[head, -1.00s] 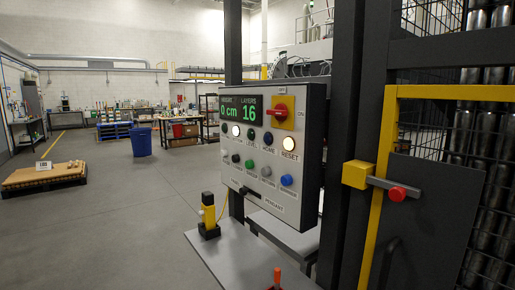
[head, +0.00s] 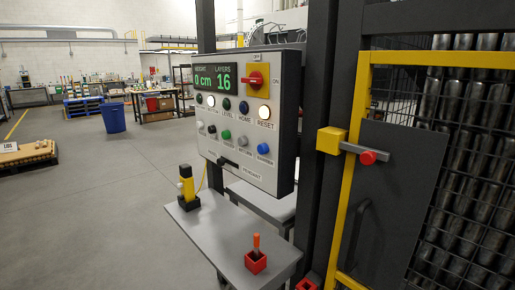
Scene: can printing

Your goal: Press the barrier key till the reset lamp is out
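The reset lamp (head: 264,112), above the label RESET, is lit white at the right end of the upper row. Below it, at the right end of the lower row, is a blue key (head: 264,148); its small label is blurred, and I cannot tell for sure that it is the barrier key. Grey, green and dark keys sit to its left. Neither gripper is in view.
A red switch (head: 252,80) on a yellow plate is at the panel's top right. Below, a grey shelf (head: 225,240) carries a yellow-black device (head: 187,188) and a red box with an orange-topped lever (head: 256,260). A yellow-framed mesh gate (head: 355,170) stands right.

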